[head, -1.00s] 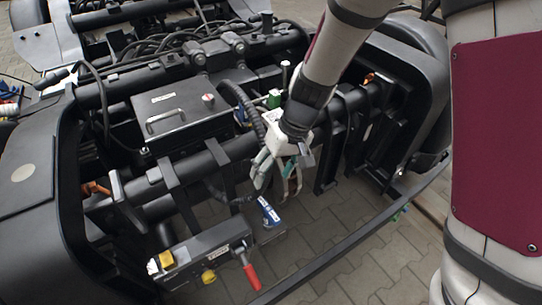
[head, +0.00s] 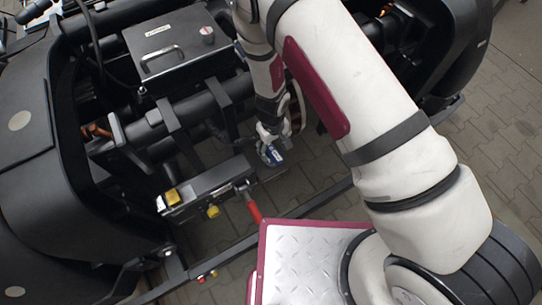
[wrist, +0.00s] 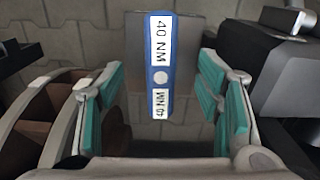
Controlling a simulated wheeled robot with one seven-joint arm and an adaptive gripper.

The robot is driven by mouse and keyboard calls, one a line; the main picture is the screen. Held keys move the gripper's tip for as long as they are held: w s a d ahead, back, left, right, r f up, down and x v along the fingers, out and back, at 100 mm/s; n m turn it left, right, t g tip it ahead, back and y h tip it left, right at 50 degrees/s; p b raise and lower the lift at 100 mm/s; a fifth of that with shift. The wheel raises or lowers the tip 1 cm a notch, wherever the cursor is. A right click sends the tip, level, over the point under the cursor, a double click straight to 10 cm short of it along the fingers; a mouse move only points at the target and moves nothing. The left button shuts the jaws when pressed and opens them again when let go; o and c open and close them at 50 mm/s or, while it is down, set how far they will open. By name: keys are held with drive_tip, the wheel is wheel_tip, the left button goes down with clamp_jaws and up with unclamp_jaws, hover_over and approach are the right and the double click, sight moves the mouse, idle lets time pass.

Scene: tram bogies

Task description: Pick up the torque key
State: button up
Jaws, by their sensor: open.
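The torque key, a blue piece with white "40 NM" labels, shows in the wrist view (wrist: 160,75), upright in the middle of the picture. It also shows in the head view (head: 271,155), just below my gripper (head: 268,140) and partly hidden by it. In the wrist view my gripper (wrist: 162,88) is open, with teal pads to the left and right of the key. I see gaps on both sides and no clear contact. What bears the key is not clear.
Dark bars surround my arm. Paving (head: 315,170) shows below.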

drive_tip(key=f+b, duration=0.1)
drive_tip(key=f, duration=0.2)
drive_tip(key=f+b, duration=0.1)
drive_tip(key=f, duration=0.2)
drive_tip(key=f+b, duration=0.1)
drive_tip(key=f, duration=0.1)
drive_tip(key=shift+w+a+f, duration=0.2)
drive_tip(key=shift+w+f, duration=0.05)
drive_tip(key=shift+f, duration=0.15)
clamp_jaws()
